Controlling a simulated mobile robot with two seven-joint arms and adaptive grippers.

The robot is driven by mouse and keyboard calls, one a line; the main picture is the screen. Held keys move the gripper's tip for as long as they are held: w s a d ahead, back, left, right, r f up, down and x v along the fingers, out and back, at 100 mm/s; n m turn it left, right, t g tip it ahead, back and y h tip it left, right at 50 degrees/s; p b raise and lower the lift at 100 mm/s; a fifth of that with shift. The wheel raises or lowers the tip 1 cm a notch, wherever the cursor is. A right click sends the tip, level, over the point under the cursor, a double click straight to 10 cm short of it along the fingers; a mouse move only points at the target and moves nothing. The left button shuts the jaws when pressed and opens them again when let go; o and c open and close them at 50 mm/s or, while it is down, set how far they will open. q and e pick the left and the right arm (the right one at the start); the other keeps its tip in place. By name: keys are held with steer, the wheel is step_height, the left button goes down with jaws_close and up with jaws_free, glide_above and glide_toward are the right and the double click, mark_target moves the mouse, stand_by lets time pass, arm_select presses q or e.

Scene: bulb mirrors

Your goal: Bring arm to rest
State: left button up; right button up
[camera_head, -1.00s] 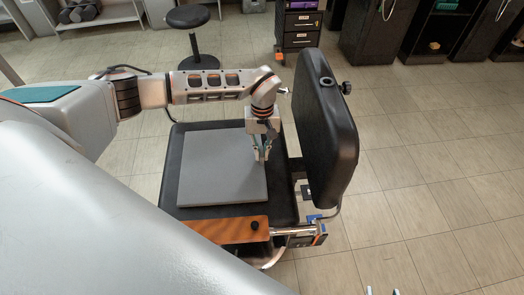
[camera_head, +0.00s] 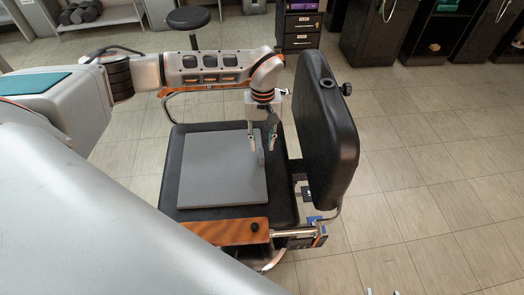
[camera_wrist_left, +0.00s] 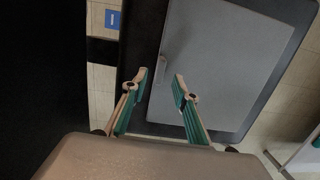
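My left gripper (camera_head: 262,148) is above the right side of the flat grey board (camera_head: 215,180), pointing down. Its two fingers are apart with a clear gap, which also shows in the left wrist view (camera_wrist_left: 162,82). A small, thin grey item (camera_head: 262,158) is at the board's right edge, just below and between the fingertips. It also shows beyond the fingers in the left wrist view (camera_wrist_left: 163,68), apart from them. Two small tips of my right gripper (camera_head: 383,292) show at the bottom edge, apart from each other; the rest is out of view.
The board lies on a black chair seat (camera_head: 172,160). The upright black backrest (camera_head: 325,135) stands close to the right of my left gripper. A wooden armrest (camera_head: 225,231) is in front. A round stool (camera_head: 188,18) and cabinets are behind. Floor on the right is clear.

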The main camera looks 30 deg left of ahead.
arm_select(q)
step_height(320, 180, up, 6)
steer(key=shift+w+a+r, duration=0.15)
steer(key=shift+w, duration=0.2)
